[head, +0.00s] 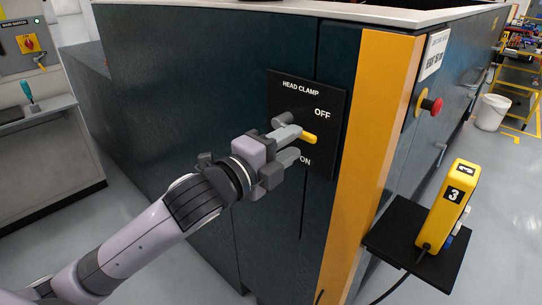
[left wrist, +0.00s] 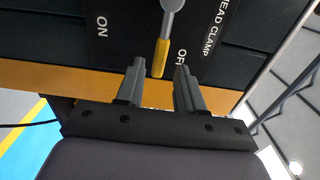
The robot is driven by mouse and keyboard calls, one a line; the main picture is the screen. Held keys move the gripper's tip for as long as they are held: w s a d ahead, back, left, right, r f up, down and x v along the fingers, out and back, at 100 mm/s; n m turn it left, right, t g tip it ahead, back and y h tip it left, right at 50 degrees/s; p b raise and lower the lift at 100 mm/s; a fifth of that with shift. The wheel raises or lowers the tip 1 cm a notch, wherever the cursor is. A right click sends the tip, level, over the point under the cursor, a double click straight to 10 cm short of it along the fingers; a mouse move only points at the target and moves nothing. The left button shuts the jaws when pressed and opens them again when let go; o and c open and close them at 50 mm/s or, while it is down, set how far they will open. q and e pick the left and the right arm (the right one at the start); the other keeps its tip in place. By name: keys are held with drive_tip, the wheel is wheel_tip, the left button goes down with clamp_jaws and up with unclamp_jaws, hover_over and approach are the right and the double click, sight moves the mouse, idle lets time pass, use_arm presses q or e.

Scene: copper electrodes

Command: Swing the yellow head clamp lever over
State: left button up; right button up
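The head clamp lever has a grey hub and a yellow handle (head: 309,137) and sits on a black panel (head: 330,100) marked HEAD CLAMP, OFF and ON. In the head view the handle points right and slightly down, between the two words. My left gripper (head: 298,144) is open at the panel, and its upper finger hides part of the lever. In the left wrist view the yellow handle's end (left wrist: 160,60) lies between the spread fingertips (left wrist: 160,68), with a gap visible on both sides. My right gripper is not in view.
The panel is on a dark green cabinet (head: 180,100) with a yellow corner post (head: 375,150). A red stop button (head: 432,105) sticks out on the right face. A yellow pendant (head: 450,205) stands on a black shelf (head: 400,235) at the right.

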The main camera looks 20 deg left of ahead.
sight(302, 137)
use_arm(q)
drive_tip(key=shift+x, duration=1.1)
drive_tip(key=shift+w, duration=0.25)
drive_tip(key=shift+w+d, duration=0.15)
drive_tip(key=shift+w, duration=0.1)
clamp_jaws()
